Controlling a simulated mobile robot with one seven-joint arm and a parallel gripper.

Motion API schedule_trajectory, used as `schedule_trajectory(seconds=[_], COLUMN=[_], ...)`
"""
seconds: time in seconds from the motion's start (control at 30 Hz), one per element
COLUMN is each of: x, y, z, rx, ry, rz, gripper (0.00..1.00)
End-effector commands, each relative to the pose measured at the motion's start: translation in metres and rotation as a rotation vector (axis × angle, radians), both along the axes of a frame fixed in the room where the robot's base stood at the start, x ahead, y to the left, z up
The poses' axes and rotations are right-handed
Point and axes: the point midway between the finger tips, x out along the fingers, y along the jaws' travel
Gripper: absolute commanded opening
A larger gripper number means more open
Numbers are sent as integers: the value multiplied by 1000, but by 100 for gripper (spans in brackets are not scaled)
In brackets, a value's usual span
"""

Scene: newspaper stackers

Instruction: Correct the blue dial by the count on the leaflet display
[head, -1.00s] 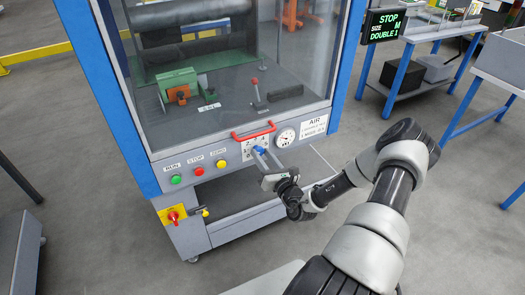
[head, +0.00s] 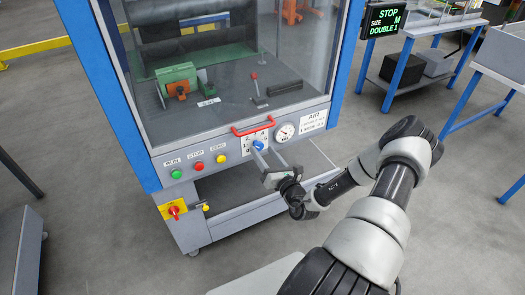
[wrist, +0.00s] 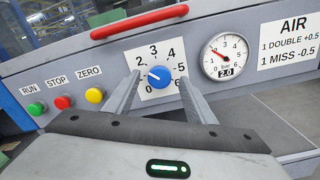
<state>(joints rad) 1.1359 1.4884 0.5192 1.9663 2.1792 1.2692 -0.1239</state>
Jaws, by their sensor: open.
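The blue dial (wrist: 159,77) sits on a white numbered plate on the machine's front panel; it also shows in the head view (head: 258,145). Its white mark points left and slightly up, near the 2 side of the scale; the exact number is hard to tell. My gripper (wrist: 158,84) is open, its fingers on either side of the dial. I cannot tell whether they touch it. The leaflet display (head: 384,22) at the upper right reads STOP, SIZE M, DOUBLE 1. The AIR card (wrist: 288,41) reads 1 DOUBLE +0.5, 1 MISS -0.5.
A round bar gauge (wrist: 227,57) right of the dial shows 2.0 in its small window. A red handle (wrist: 139,22) runs just above the dial. Green (wrist: 35,108), red (wrist: 62,102) and yellow (wrist: 94,95) buttons are to the left. A red-yellow switch (head: 174,210) is below.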

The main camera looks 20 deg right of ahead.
Motion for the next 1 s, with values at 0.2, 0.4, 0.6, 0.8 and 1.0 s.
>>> schedule_trajectory(seconds=[0.2, 0.4, 0.6, 0.8, 1.0], x=[-52, -101, -138, -155, -157], y=[-2, -4, -5, -5, -5], z=[1, 1, 0, 0, 0], rx=[2, 2, 3, 2, 2], ry=[4, 4, 3, 1, 1], rz=[-2, -2, -1, -1, 1], gripper=[50, 50, 50, 50, 50])
